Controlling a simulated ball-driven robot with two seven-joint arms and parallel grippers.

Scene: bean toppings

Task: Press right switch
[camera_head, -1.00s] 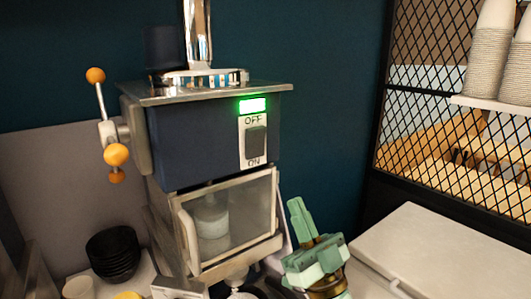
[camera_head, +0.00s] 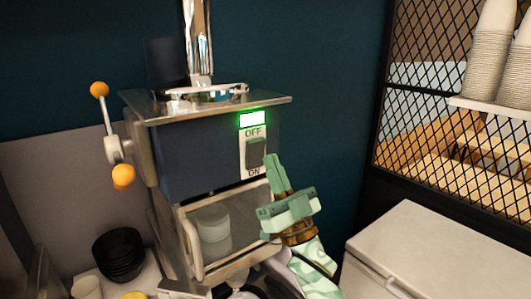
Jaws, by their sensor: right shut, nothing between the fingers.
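The switch (camera_head: 254,147) is a dark rocker on a white plate marked OFF above and ON below. It sits on the right of the machine's dark blue front (camera_head: 200,161), under a lit green-edged indicator (camera_head: 252,119). My right gripper (camera_head: 271,158) is pale green and shut, with nothing in it. Its fingertips point up at the lower right of the switch plate and overlap its edge in the picture. I cannot tell if they touch it. My left gripper is not in view.
A clear-windowed door (camera_head: 232,229) with a pale cup inside is below the switch. A lever with orange knobs (camera_head: 123,176) is at the machine's left. Black bowls (camera_head: 118,255) are stacked at lower left. A white lidded box (camera_head: 430,250) is at right.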

